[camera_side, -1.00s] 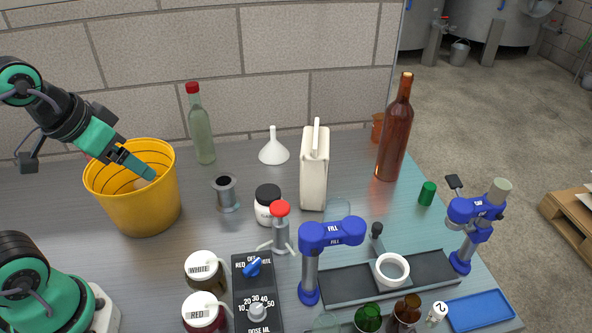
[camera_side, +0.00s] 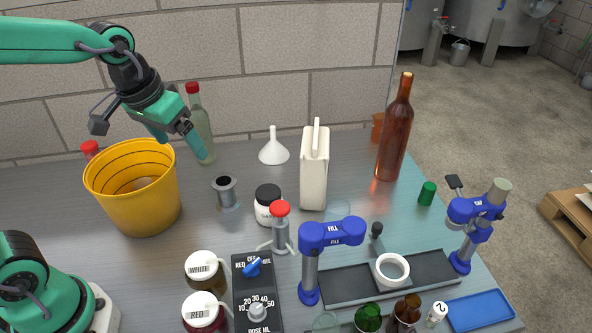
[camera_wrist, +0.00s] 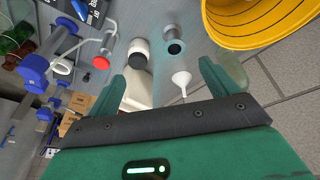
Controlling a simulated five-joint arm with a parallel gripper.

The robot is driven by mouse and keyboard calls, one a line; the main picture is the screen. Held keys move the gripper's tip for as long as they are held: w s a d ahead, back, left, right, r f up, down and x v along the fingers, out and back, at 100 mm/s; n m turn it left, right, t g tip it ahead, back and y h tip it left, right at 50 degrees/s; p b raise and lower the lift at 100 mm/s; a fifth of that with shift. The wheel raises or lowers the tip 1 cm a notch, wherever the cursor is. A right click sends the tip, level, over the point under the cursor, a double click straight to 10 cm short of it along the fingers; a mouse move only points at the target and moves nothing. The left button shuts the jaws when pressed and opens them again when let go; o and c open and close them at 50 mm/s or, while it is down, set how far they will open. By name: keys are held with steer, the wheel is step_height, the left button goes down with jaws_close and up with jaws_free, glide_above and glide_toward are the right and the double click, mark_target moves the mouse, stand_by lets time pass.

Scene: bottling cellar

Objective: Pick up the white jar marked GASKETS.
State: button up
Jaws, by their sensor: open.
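A white jar with a black lid (camera_side: 268,204) stands upright on the bench between the grey spool and the white jug; its label is too small to read. It also shows in the wrist view (camera_wrist: 139,55), above the gap between my fingers. My gripper (camera_side: 182,143) is open and empty. In the wrist view my two green fingers (camera_wrist: 162,84) are spread apart.
The yellow bucket (camera_side: 140,208) stands left of the grey spool (camera_side: 226,193). A white funnel (camera_side: 273,150), white jug (camera_side: 314,172) and green bottle (camera_side: 201,128) stand behind. A red-topped stand (camera_side: 281,228) is close in front of the jar. Blue filling stations (camera_side: 331,233) are at right.

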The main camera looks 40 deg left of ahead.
steer(key=w+d+f+g, duration=0.2)
steer(key=w+d+f, duration=0.25)
steer(key=w, duration=0.35)
steer(key=n+g, duration=0.1)
steer(key=g, duration=0.1)
glide_above(268, 192)
steer(key=f, duration=0.9)
steer(key=shift+w+a, duration=0.1)
steer(key=shift+a, duration=0.2)
steer(key=shift+w+d+f, duration=0.15)
steer(key=shift+f, duration=0.1)
steer(key=shift+f, duration=1.3)
steer(key=shift+f, duration=0.1)
steer(key=shift+s+d+f, duration=0.1)
steer(key=shift+f, duration=1.15)
steer(key=shift+s+f, duration=0.1)
steer(key=shift+f, duration=1.15)
